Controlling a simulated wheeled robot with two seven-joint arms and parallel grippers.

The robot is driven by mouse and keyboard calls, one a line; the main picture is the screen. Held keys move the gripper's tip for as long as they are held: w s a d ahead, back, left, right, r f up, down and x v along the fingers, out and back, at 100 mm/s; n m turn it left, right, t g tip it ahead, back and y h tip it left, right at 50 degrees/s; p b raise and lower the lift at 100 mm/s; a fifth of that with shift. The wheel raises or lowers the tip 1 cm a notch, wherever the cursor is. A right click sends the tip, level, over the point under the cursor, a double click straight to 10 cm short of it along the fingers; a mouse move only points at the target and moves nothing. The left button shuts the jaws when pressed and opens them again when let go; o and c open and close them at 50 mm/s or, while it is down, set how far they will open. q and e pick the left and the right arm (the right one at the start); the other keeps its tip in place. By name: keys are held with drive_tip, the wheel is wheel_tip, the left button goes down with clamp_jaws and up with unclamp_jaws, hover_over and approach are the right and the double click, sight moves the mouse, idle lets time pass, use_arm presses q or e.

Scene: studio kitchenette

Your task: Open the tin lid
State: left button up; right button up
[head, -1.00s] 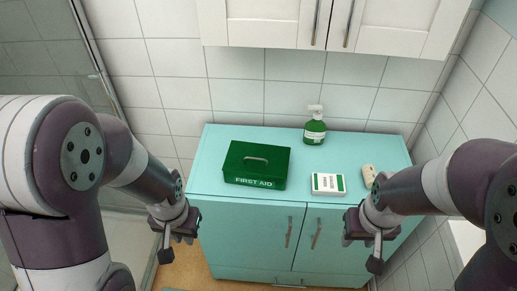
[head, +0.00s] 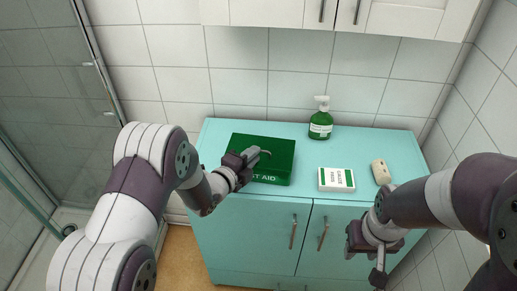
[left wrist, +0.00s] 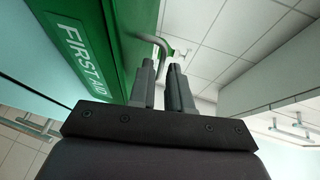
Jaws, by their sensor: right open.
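The first aid tin (head: 277,152) is a green box with a flat lid and white lettering on its front, on the turquoise cabinet top. Its lid lies closed. The grey bar handle (head: 264,154) on the lid is partly hidden by my left gripper (head: 256,156), which reaches over the tin's left front. In the left wrist view, the two fingers (left wrist: 161,75) stand close together beside the tin's green lid (left wrist: 112,25). The curved handle (left wrist: 156,41) runs down behind or between them; I cannot tell whether they grip it. My right gripper (head: 372,262) is open and empty before the cabinet's right side.
A green pump bottle (head: 321,124) stands behind and right of the tin. A white and green box (head: 336,180) and a beige bar-shaped object (head: 381,172) lie to the right. The turquoise cabinet (head: 258,235) has doors below; wall cupboards (head: 290,10) hang above.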

use_arm(q)
drive_tip(key=shift+x, duration=1.85)
clamp_jaws()
